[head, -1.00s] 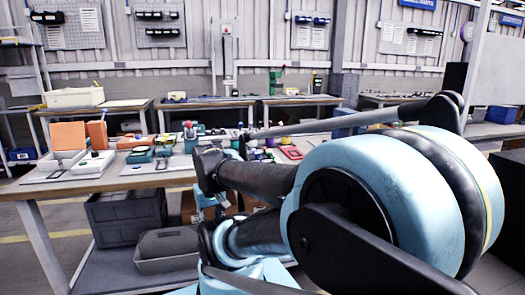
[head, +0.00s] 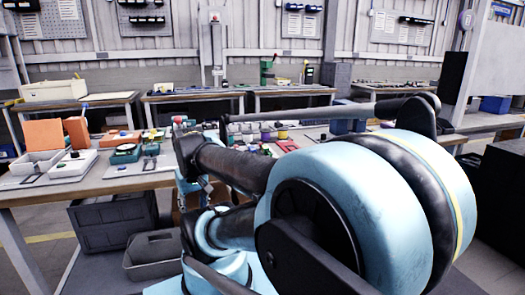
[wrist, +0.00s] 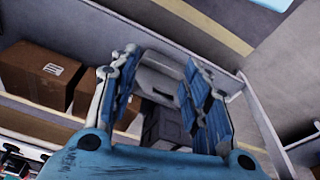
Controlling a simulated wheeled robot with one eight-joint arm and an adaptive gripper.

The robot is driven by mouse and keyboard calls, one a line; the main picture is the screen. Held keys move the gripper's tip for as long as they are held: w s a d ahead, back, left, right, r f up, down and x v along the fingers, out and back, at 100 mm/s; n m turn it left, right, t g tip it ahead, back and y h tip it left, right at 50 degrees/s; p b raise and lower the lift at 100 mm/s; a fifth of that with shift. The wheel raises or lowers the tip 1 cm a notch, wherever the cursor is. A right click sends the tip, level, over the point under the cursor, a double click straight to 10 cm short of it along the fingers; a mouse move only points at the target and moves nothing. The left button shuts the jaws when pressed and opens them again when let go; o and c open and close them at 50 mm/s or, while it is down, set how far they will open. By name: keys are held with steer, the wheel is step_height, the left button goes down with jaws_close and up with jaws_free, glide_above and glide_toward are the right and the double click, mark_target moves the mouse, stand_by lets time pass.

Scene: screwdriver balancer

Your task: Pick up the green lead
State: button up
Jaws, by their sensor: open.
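I cannot clearly pick out the green lead in either view. Small coloured items lie on the near workbench (head: 105,187) in the head view, too small to name surely, and my arm hides part of that bench. My gripper (wrist: 160,60) shows in the wrist view, with its two blue padded fingers spread apart and nothing between them. It points down past a bench edge towards a lower shelf. In the head view I cannot make out its fingers.
On the near bench are an orange bin (head: 43,133), a white tray (head: 72,164) and a dark green unit (head: 124,153). A grey bin (head: 152,255) sits below. Cardboard boxes (wrist: 38,73) stand on the lower shelf in the wrist view. More benches line the back wall.

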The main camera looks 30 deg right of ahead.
steer(key=w+d+r+m+g, duration=0.1)
steer(key=w+d+r+m, duration=0.1)
steer(key=w+d+r, duration=1.8)
steer(key=d+r, duration=0.2)
steer(key=d, duration=0.5)
steer(key=w+d+r+m+g, duration=0.1)
steer(key=w+d, duration=0.1)
steer(key=d, duration=1.1)
steer(key=f, duration=1.1)
steer(key=shift+s+a+f, duration=0.15)
steer(key=shift+s+a, duration=0.05)
steer(key=shift+a, duration=0.05)
steer(key=f, duration=0.4)
steer(key=shift+w+d, duration=0.25)
steer(key=shift+d, duration=0.1)
steer(key=shift+f, duration=0.55)
steer(key=shift+c, duration=0.3)
